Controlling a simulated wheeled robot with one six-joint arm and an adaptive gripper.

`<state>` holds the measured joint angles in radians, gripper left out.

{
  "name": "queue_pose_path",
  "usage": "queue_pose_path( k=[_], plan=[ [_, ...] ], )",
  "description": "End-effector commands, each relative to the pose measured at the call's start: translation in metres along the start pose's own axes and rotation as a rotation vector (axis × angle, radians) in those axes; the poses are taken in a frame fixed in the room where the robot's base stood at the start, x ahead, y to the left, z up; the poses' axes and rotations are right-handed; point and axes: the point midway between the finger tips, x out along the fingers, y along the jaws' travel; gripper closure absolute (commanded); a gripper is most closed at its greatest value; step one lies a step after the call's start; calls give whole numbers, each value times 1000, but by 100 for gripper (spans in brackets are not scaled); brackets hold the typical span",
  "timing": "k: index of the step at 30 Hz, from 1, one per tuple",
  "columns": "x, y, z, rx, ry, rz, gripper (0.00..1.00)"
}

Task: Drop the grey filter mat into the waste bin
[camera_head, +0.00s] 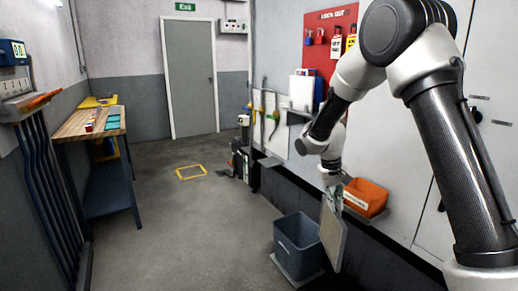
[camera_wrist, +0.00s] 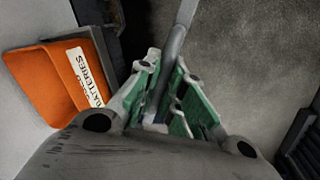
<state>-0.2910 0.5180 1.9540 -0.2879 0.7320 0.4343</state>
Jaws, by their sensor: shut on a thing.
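The grey filter mat (camera_head: 333,234) hangs nearly upright below my gripper (camera_head: 334,196) in the head view. In the wrist view the mat shows as a thin grey edge (camera_wrist: 178,42) between the green fingers of my gripper (camera_wrist: 168,98), which is shut on it. The blue-grey waste bin (camera_head: 290,248) stands low, just left of the mat in the head view. The mat overlaps the bin's right side in the picture and hides part of it. I cannot tell whether the mat is over the bin or in front of it.
An orange batteries box (camera_head: 366,196) sits on the wall ledge close to my gripper; it also shows in the wrist view (camera_wrist: 62,84). A workbench (camera_head: 88,124) stands at the left. The floor between bench and bin is clear, with a yellow marked square (camera_head: 191,172).

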Motion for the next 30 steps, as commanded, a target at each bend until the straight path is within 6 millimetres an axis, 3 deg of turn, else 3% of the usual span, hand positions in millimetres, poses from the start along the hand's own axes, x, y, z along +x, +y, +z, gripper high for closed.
queue_pose_path(
  k=[3, 7, 16, 24, 30],
  plan=[
    [15, 27, 3, 55, -11, 0, 100],
    [17, 39, 4, 77, -14, 0, 100],
    [20, 38, 6, 77, -16, 1, 100],
    [72, 25, 48, 75, -17, 3, 100],
    [77, 23, 53, 76, -13, -1, 100]
  ],
)
